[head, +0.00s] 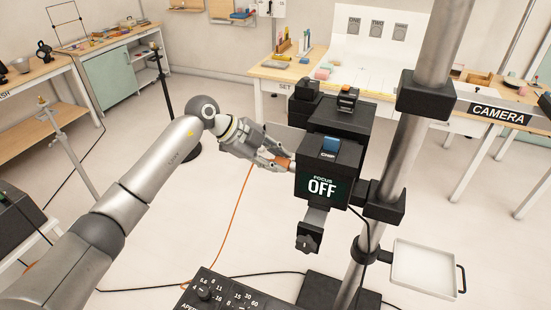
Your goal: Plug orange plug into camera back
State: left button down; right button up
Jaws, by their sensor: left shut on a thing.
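The camera (341,128) is a black box held on a metal post at the centre right, with a screen reading "FOCUS OFF" (322,187) and a blue button marked "CHIP" (331,144) above it. My left gripper (283,163) is shut on the orange plug (283,161) at the left side of the camera. An orange cable (234,209) hangs from there down to the floor. The plug's tip and any socket are hidden, so I cannot tell whether it is seated. My right gripper is not in view.
A metal post (404,150) stands right of the camera and carries a white tray (424,268). A control panel with knobs (215,292) is at the bottom. Black cables cross the floor.

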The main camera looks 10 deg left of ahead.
pick_arm(q)
jog(key=shift+s+d+p, duration=0.1)
jog(key=shift+d+p, duration=0.1)
jog(key=shift+p, duration=0.15)
dwell(0.7)
jog(key=c, duration=1.1)
grip_release()
jog(key=shift+d, duration=0.15)
jog(key=shift+a+r, duration=0.1)
jog(key=shift+a, duration=0.1)
jog(key=v, duration=1.1)
jog(key=shift+a+r, duration=0.15)
jog(key=shift+r, duration=0.1)
jog(key=shift+s+a, duration=0.1)
jog(key=shift+s, duration=0.05)
